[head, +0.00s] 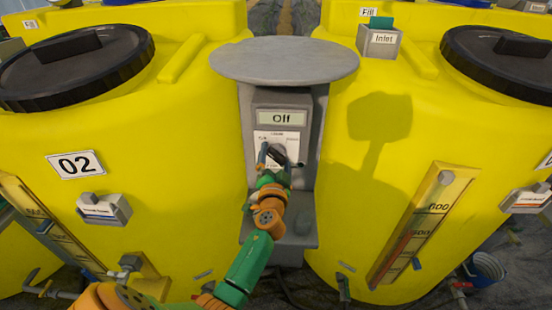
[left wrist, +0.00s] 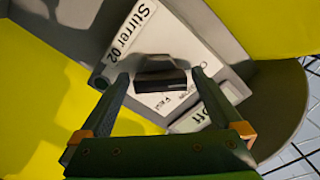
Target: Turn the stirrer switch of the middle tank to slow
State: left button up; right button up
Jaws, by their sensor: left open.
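The stirrer switch is a dark knob (left wrist: 160,78) on a white label plate (head: 290,138). The plate is on a grey control box (head: 309,99) between two yellow tanks. In the left wrist view the plate reads "Stirrer 02", and a display (head: 282,118) above the knob reads "Off" in the head view. My left gripper (head: 276,157) is in front of the plate, open. In the left wrist view its fingers (left wrist: 160,84) stand on either side of the knob with gaps visible; I cannot tell whether they touch it. In the head view the gripper partly hides the knob. My right gripper is not in view.
A round grey cover (head: 285,58) overhangs the control box. Yellow tank 02 (head: 170,170) stands at the left, another yellow tank (head: 340,210) at the right. Valves (head: 132,262) and level gauges (head: 425,220) stick out from the tank fronts.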

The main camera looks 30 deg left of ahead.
pick_arm(q)
jog(key=c, duration=1.3)
jog(key=shift+m, duration=0.3)
jog(key=m, duration=0.4)
jog(key=shift+m, duration=2.3)
